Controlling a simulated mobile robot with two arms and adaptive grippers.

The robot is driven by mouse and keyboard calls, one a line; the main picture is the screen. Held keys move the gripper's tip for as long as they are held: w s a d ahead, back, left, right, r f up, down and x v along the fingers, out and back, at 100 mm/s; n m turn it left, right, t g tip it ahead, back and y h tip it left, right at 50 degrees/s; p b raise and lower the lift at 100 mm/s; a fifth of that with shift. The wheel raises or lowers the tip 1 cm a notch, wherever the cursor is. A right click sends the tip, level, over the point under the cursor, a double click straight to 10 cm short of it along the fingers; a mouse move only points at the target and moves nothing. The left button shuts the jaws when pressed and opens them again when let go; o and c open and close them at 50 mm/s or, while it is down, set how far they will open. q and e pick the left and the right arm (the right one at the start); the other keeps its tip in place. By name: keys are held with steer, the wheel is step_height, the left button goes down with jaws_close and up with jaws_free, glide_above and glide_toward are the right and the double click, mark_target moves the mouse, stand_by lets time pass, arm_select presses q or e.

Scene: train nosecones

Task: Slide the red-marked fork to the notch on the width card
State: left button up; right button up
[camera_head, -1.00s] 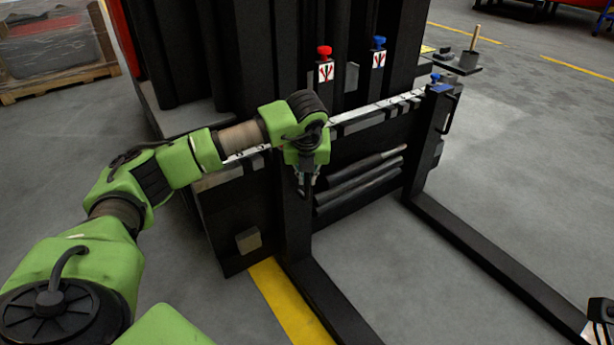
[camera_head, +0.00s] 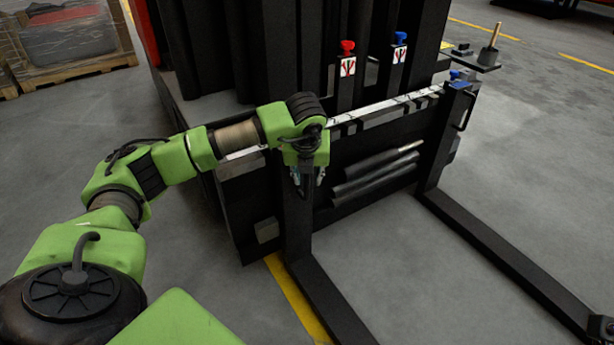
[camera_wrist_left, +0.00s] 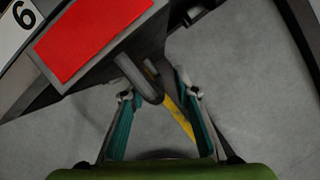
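The red-marked fork (camera_head: 297,225) is the left, dark fork on the carriage; its top is hidden behind my left arm in the head view. Its flat red top (camera_wrist_left: 92,35) shows in the left wrist view. The white numbered strip (camera_head: 400,102), which looks like the width card, runs along the carriage's top rail; a "6" (camera_wrist_left: 17,20) shows beside the red top. No notch can be made out. My left gripper (camera_head: 307,178) points down at the fork. In its wrist view (camera_wrist_left: 157,92) the fingers stand apart, with the fork's dark handle (camera_wrist_left: 146,82) between their tips.
The blue-marked fork (camera_head: 436,150) stands at the right of the carriage. A grey block (camera_head: 266,230) sits close left of the red-marked fork. Red (camera_head: 347,47) and blue (camera_head: 400,38) levers stand behind the rail. A dark piece, perhaps my right gripper (camera_head: 602,328), shows at the lower right edge.

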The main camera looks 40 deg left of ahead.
arm_select(q)
steer(key=shift+r, duration=0.1)
steer(key=v, duration=1.1)
steer(key=shift+r, duration=0.4)
steer(key=shift+s, duration=0.1)
steer(key=shift+c, duration=0.4)
